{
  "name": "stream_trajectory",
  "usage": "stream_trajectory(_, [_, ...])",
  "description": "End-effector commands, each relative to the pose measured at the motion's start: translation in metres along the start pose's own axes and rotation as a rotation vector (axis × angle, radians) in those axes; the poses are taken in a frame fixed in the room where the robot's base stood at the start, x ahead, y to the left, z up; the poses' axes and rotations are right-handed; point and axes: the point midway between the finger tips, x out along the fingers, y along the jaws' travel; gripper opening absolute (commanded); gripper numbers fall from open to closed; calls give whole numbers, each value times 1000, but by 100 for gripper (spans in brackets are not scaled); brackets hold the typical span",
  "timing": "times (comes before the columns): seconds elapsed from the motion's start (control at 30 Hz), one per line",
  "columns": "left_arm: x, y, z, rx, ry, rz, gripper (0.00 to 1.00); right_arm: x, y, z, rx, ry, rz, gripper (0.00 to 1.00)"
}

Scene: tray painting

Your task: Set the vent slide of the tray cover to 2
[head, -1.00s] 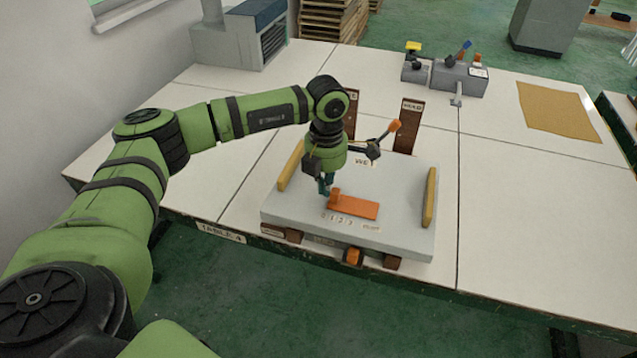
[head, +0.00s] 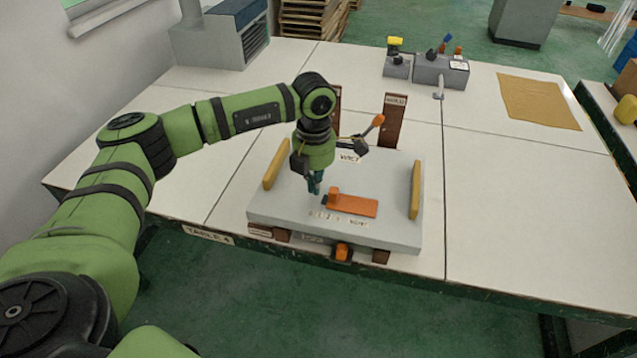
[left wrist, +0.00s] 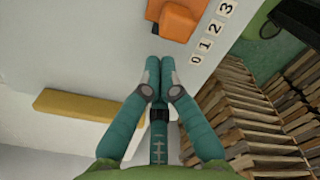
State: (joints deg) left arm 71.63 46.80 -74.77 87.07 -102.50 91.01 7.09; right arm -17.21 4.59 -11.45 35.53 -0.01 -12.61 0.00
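The tray cover (head: 385,215) is a light grey slab on the table. Its vent slide (head: 352,205) is an orange plate with a raised knob at the left end, beside a row of number labels (head: 325,216). In the left wrist view the slide's knob (left wrist: 178,22) is beside labels 0 to 3 (left wrist: 210,35), roughly level with 1 to 2. My left gripper (head: 315,191) points down just left of the knob, its teal fingers (left wrist: 160,62) together with nothing between them. My right gripper is not in view.
Yellow bars (head: 415,190) stand along the cover's sides. An orange-tipped lever (head: 372,128) and a brown upright board (head: 394,120) are behind. An orange knob (head: 343,252) is at the front. Grey boxes (head: 440,70) and a tan mat (head: 538,101) lie farther back; the right tabletop is clear.

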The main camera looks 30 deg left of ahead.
Motion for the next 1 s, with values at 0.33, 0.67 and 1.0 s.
stream_trajectory(0.33, [-36,0,1,1,-2,0,0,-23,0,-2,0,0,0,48])
stream_trajectory(0.67, [-75,0,0,0,-2,-1,0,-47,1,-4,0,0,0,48])
stream_trajectory(1.0, [-90,0,0,0,0,0,0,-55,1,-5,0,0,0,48])
